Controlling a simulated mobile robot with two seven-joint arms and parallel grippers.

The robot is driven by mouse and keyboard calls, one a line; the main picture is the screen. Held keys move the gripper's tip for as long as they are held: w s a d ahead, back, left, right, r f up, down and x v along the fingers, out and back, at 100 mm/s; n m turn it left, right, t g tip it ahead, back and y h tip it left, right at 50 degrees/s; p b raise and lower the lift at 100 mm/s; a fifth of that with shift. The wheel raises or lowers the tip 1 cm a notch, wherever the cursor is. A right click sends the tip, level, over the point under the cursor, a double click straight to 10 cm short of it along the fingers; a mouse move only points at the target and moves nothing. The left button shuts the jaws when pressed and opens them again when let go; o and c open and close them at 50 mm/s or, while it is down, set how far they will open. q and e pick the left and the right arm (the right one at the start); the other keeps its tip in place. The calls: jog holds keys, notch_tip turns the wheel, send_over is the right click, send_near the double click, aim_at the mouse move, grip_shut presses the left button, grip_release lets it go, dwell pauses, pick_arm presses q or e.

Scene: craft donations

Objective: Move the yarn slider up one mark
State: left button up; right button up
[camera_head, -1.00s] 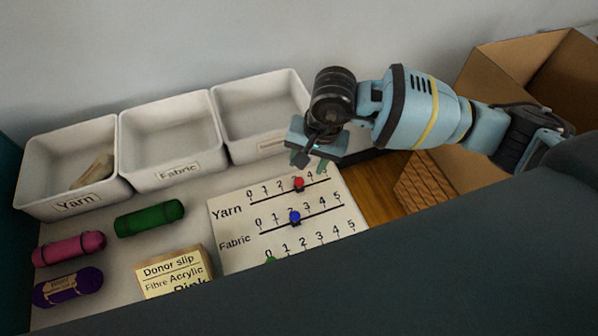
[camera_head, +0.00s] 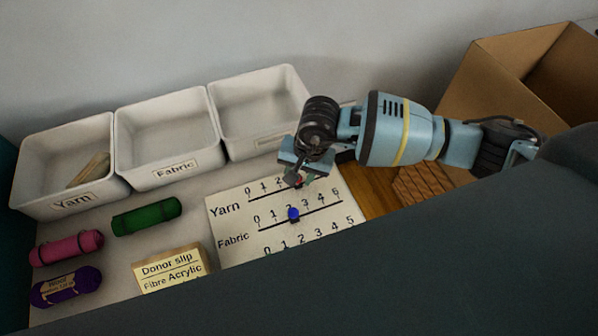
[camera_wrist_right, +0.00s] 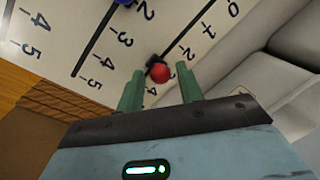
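The yarn slider's red knob (camera_wrist_right: 160,73) sits on the Yarn scale near mark 3, on the white slider board (camera_head: 232,245). In the head view the red knob (camera_head: 297,183) is mostly hidden by my right gripper (camera_head: 299,178). In the wrist view my right gripper (camera_wrist_right: 161,80) is open, with one green finger on each side of the knob and a gap at both. The fabric slider's blue knob (camera_head: 293,214) is near mark 2. My left gripper is not in view.
A donor slip (camera_head: 172,268) stands in front, its visible text reading Fibre Acrylic. Green (camera_head: 147,217), pink (camera_head: 66,248) and purple (camera_head: 66,287) yarn rolls lie at left. White bins, including the Yarn bin (camera_head: 40,190), line the back. A cardboard box (camera_head: 500,75) is at right.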

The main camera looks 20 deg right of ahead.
grip_shut()
jog(key=shift+d, duration=0.1)
jog(key=shift+w+d, duration=0.1)
jog(key=shift+d, duration=1.85)
jog(key=shift+o, duration=1.2)
grip_release()
jog(key=shift+r, duration=0.15)
